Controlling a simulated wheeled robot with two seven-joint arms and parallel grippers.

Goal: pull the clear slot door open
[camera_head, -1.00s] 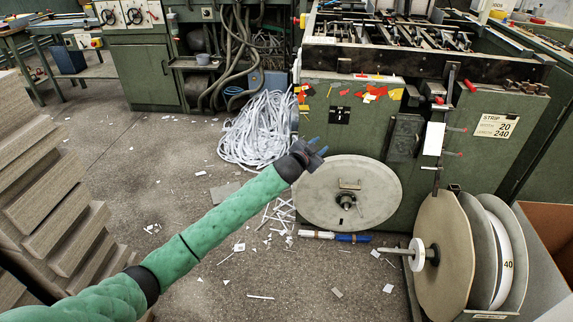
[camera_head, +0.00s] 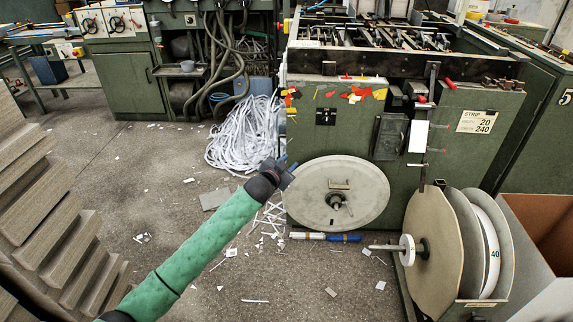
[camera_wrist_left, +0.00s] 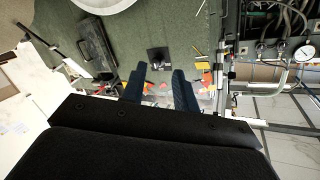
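I cannot make out the clear slot door with certainty in either view. The green machine front (camera_head: 300,140) carries a dark square plate (camera_head: 326,116) and several red and yellow scraps (camera_head: 352,94); the plate (camera_wrist_left: 159,58) and scraps (camera_wrist_left: 160,88) also show in the left wrist view. My left gripper (camera_head: 287,172) is in front of the machine, overlapping the left edge of the grey disc in the picture, below the plate. In the left wrist view its two dark fingers (camera_wrist_left: 160,78) are apart with nothing visible between them. My right gripper is out of view.
A round grey disc (camera_head: 352,208) is mounted low on the machine front. A reel stand (camera_head: 430,240) with large discs is at the right. Stacked grey boards (camera_head: 40,190) fill the left side. White strips (camera_head: 243,132) lie heaped on the floor. Scraps litter the floor between.

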